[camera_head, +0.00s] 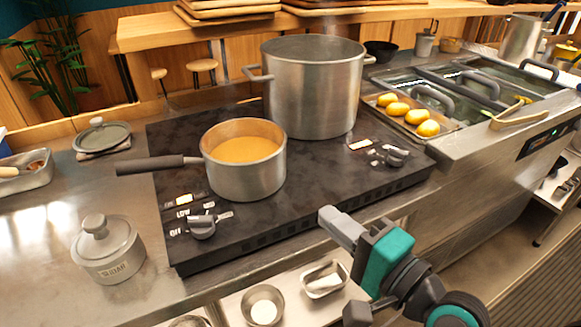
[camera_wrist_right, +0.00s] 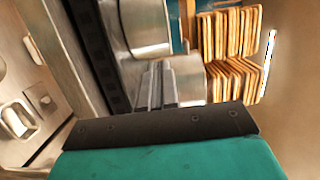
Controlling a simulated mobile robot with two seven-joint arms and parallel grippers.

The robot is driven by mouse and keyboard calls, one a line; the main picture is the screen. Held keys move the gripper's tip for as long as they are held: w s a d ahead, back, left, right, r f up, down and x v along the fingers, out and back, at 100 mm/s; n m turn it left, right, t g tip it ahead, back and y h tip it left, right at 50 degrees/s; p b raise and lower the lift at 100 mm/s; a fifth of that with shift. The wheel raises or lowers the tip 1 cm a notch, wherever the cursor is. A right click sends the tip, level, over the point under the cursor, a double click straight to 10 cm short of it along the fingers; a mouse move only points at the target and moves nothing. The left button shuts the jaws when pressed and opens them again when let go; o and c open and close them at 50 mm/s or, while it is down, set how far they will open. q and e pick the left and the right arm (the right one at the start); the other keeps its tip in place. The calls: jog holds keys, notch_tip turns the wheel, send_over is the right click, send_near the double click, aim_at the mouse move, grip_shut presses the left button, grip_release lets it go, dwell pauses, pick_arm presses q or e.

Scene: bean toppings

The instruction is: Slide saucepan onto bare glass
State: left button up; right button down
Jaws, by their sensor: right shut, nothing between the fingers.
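The saucepan (camera_head: 246,176) is steel, holds an orange-yellow liquid, and stands upright on the front left of the dark cooktop (camera_head: 330,175). Its dark handle (camera_head: 150,165) points left past the cooktop's left edge. Bare dark glass shows to the right of the saucepan and in front of the stockpot. My right gripper (camera_head: 330,216) is shut and empty, in front of the cooktop's front edge, to the right of the saucepan and apart from it. In the right wrist view its fingers (camera_wrist_right: 158,84) are together, with shiny metal pot walls beyond. My left gripper is not in view.
A large steel stockpot (camera_head: 315,88) stands behind the saucepan. Knobs (camera_head: 201,227) (camera_head: 396,157) sit on the cooktop's front. A lidded jar (camera_head: 107,250) and a lid (camera_head: 102,136) are on the left counter. A tray of yellow items (camera_head: 410,116) is at right.

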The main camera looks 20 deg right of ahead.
send_near(268, 166)
jog(key=x, duration=0.5)
jog(key=shift+w+a+r+p, duration=0.1)
jog(key=shift+w+p, duration=0.1)
jog(key=shift+p, duration=0.1)
jog(key=shift+w+a, duration=0.15)
jog(key=shift+w, duration=0.5)
